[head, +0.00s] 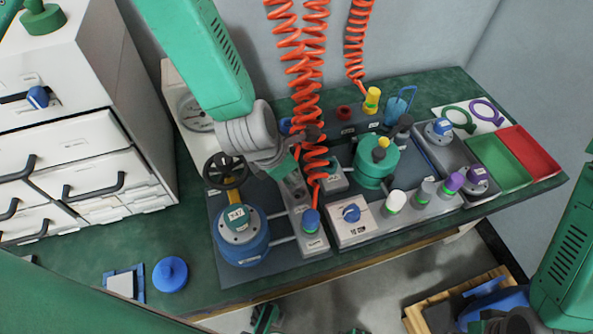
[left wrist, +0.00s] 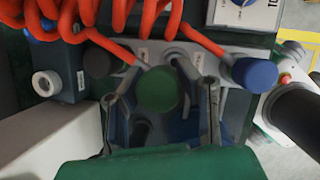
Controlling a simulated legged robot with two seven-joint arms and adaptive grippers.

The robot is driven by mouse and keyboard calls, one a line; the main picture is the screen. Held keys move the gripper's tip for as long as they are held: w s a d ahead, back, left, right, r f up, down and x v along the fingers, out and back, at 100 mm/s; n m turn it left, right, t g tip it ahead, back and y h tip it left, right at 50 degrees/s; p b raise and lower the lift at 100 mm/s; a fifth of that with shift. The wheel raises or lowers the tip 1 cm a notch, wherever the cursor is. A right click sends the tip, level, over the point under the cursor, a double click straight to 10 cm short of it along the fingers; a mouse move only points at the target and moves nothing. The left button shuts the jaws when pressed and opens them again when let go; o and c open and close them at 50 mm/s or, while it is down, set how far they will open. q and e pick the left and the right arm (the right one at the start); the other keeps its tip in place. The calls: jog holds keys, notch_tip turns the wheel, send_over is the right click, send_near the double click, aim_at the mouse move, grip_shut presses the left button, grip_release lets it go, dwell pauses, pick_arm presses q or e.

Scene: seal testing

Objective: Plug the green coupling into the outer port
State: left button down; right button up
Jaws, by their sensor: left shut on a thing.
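My left gripper (head: 294,187) reaches down over the grey port block (head: 316,243), beside the blue vessel. In the left wrist view the fingers (left wrist: 160,100) are shut on the green coupling (left wrist: 157,90), seen end-on as a round green cap. In the head view the gripper and hose hide most of the coupling. I cannot tell whether it is seated in a port or just above one. A blue coupling (head: 311,221) with an orange hose stands upright at the block's near end; it also shows in the left wrist view (left wrist: 255,73). My right gripper (head: 508,322) is partly cut off at bottom right.
Orange coiled hoses (head: 308,70) hang close to my left gripper. The blue vessel (head: 241,240) and dark handwheel (head: 226,170) stand left of it. A switch box (head: 351,215) and green pot (head: 376,163) stand right. Bare table (head: 190,225) lies at left.

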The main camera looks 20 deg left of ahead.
pick_arm(q)
jog(key=shift+d+f, duration=0.1)
jog(key=shift+f, duration=0.3)
jog(key=shift+d+f+b, duration=0.1)
jog(key=shift+d+b, duration=0.25)
jog(key=shift+d, duration=1.15)
jog(key=shift+a, duration=1.5)
jog(key=shift+d, duration=0.8)
jog(key=shift+a, duration=1.25)
jog(key=shift+d, duration=1.2)
jog(key=shift+a+p, duration=0.3)
jog(key=shift+p, duration=0.05)
jog(key=shift+d, duration=1)
jog(key=shift+a, duration=0.35)
pick_arm(e)
jog(key=shift+d+f, duration=0.1)
jog(key=shift+d, duration=0.4)
